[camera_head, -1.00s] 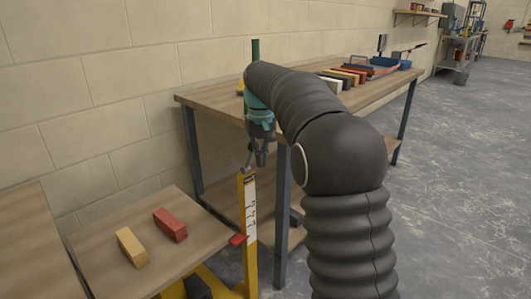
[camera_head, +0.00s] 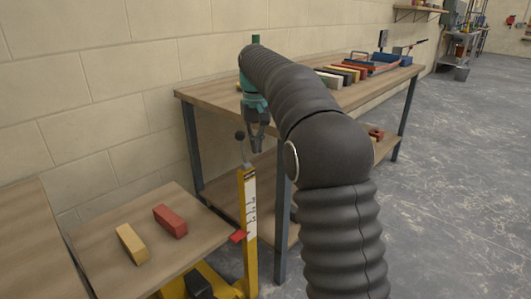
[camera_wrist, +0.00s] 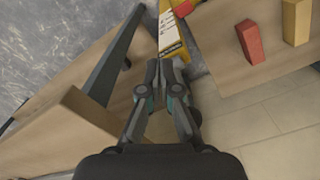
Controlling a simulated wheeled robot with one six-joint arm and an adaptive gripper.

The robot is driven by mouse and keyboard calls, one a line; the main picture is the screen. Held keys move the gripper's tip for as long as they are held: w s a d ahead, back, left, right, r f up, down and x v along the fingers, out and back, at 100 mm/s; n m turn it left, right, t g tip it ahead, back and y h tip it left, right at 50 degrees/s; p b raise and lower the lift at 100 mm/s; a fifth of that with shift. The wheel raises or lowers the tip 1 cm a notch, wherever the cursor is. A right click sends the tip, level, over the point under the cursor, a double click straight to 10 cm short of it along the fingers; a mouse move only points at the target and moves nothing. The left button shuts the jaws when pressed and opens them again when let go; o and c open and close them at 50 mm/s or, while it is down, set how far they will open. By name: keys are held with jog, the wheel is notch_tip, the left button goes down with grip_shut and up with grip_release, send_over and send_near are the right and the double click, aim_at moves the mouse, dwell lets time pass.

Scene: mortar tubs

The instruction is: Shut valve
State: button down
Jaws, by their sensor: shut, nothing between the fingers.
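A yellow post (camera_head: 249,215) with a white scale strip stands at the lift table's edge; it also shows in the wrist view (camera_wrist: 172,38). A small red handle (camera_head: 238,236) sticks out beside the post, lower down. I cannot tell which of these is the valve.
The lift table top (camera_head: 105,225) holds a yellow brick (camera_head: 131,244) and a red brick (camera_head: 170,221). A workbench (camera_head: 210,95) with bricks and tools stands behind my arm; its front leg (camera_head: 282,235) is close right of the post. Open floor lies to the right.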

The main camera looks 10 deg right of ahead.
jog(key=shift+s+d+r, duration=0.15)
jog(key=shift+s+r, duration=0.05)
jog(key=shift+r, duration=0.7)
jog(key=shift+s+d+r, duration=0.1)
jog(key=shift+s+r, duration=0.05)
jog(key=shift+r, duration=0.8)
jog(key=shift+s+d+r, duration=0.15)
jog(key=shift+s+r, duration=0.05)
jog(key=shift+r, duration=0.7)
notch_tip(320, 180, down, 8)
jog(key=s+t, duration=0.1)
jog(key=s, duration=0.1)
jog(key=s+d+f+t, duration=0.2)
jog(key=s, duration=1.4)
jog(key=s+d+f+m+t, duration=0.1)
jog(key=s+f+t, duration=0.1)
jog(key=s, duration=1.5)
jog(key=shift+s+d+f+t, duration=0.3)
jog(key=shift+d+f, duration=0.05)
